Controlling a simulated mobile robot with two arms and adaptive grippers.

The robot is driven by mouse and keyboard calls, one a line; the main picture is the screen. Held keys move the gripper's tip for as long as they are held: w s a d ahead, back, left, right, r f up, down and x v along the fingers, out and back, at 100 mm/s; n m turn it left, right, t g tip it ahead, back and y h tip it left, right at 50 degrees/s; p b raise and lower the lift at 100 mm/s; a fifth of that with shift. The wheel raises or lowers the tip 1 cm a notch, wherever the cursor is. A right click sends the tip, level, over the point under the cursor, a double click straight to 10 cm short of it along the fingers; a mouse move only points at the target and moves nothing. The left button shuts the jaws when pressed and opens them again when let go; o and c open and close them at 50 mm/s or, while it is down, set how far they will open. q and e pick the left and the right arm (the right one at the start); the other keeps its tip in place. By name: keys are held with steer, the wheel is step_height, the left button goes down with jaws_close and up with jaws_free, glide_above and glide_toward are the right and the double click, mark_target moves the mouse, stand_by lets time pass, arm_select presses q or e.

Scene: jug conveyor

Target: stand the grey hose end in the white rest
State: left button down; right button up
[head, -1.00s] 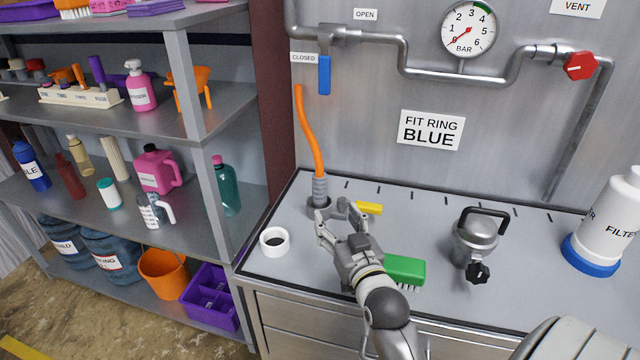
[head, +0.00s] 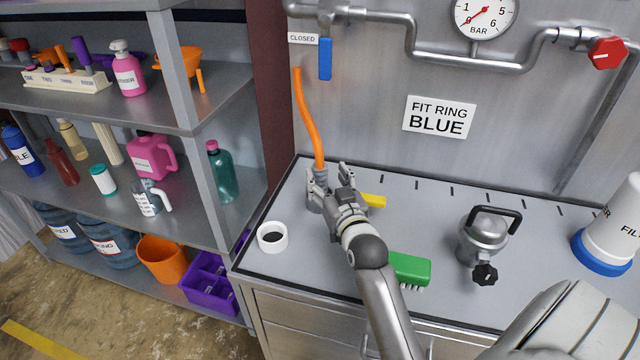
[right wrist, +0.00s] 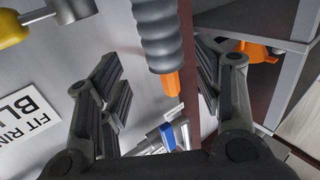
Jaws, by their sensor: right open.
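The grey hose end (head: 320,176) stands upright at the back left of the bench, with the orange hose (head: 308,120) rising from it. Its foot is at a grey base (head: 315,204), partly hidden by my gripper. The white rest (head: 272,237), a short ring with a dark opening, stands empty to its front left. My right gripper (head: 333,180) is open beside the hose end. In the right wrist view the ribbed grey hose end (right wrist: 158,36) shows between the spread fingers (right wrist: 155,75), with gaps on both sides. My left gripper is not in view.
A yellow piece (head: 374,201) lies right of the gripper, and a green brush (head: 410,268) lies beside my forearm. Bench around the white rest is clear.

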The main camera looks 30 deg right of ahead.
mark_target(322, 173)
steer(key=x, duration=0.1)
steer(key=p+x, duration=0.1)
steer(key=x, duration=0.1)
steer(key=shift+w+a+r, duration=0.1)
steer(key=shift+w+a, duration=0.1)
steer(key=shift+a, duration=0.1)
steer(key=shift+w+d, duration=0.2)
steer(key=shift+w, duration=0.35)
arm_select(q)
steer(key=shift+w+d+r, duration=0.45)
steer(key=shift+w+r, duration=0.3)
arm_select(e)
steer(key=shift+c, duration=1.4)
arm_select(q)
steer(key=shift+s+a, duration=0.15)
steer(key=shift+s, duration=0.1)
arm_select(e)
jaws_close()
